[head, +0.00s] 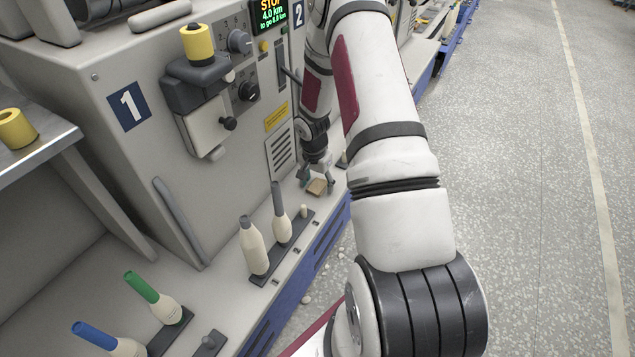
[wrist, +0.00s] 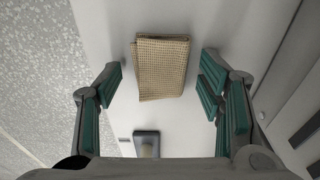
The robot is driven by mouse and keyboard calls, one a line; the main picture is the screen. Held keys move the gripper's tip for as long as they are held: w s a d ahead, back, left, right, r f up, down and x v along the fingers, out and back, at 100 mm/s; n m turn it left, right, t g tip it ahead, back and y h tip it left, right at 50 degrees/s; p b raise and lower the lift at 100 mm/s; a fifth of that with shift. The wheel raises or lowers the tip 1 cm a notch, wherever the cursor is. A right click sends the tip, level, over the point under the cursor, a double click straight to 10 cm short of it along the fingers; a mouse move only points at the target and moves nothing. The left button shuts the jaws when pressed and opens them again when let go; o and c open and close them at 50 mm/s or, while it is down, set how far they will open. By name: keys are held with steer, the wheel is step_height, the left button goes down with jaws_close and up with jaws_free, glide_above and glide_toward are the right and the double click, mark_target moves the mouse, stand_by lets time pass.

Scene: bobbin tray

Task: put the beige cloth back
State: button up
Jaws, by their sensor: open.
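The beige cloth (wrist: 162,68) is a folded, waffle-textured piece lying flat on the light machine ledge. In the wrist view it lies ahead of and between the fingers of my gripper (wrist: 162,88), which is open and empty. In the head view the cloth (head: 317,187) is a small tan patch on the ledge beside the machine's front. I cannot tell whether the fingers touch the ledge.
A dark peg holder (wrist: 147,143) lies close to the gripper in the wrist view. Two cream bobbins (head: 252,246) stand in a dark holder on the ledge. The machine panel (head: 190,120) rises at the back. The speckled floor (head: 520,180) lies beyond the blue ledge edge.

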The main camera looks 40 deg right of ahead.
steer(key=shift+r, duration=0.1)
step_height(320, 180, up, 12)
steer(key=a+p, duration=0.2)
steer(key=p, duration=0.2)
step_height(320, 180, up, 14)
steer(key=n, duration=0.3)
glide_above(315, 187)
steer(key=s+a, duration=0.3)
steer(key=a, duration=0.3)
steer(key=s+a+r+n, duration=0.3)
steer(key=s+a+r, duration=0.25)
steer(key=r, duration=0.35)
steer(key=s+a+r+n, duration=0.2)
steer(key=s+a, duration=0.2)
steer(key=s, duration=0.4)
steer(key=s+a+r+n+y, duration=0.1)
steer(key=s+a+r+n, duration=0.2)
steer(key=s+a, duration=0.2)
steer(key=s+a+r+n, duration=0.3)
steer(key=s+a, duration=0.2)
steer(key=s, duration=0.6)
steer(key=shift+a+y, duration=0.2)
steer(key=shift+y, duration=0.1)
steer(key=shift+r, duration=0.15)
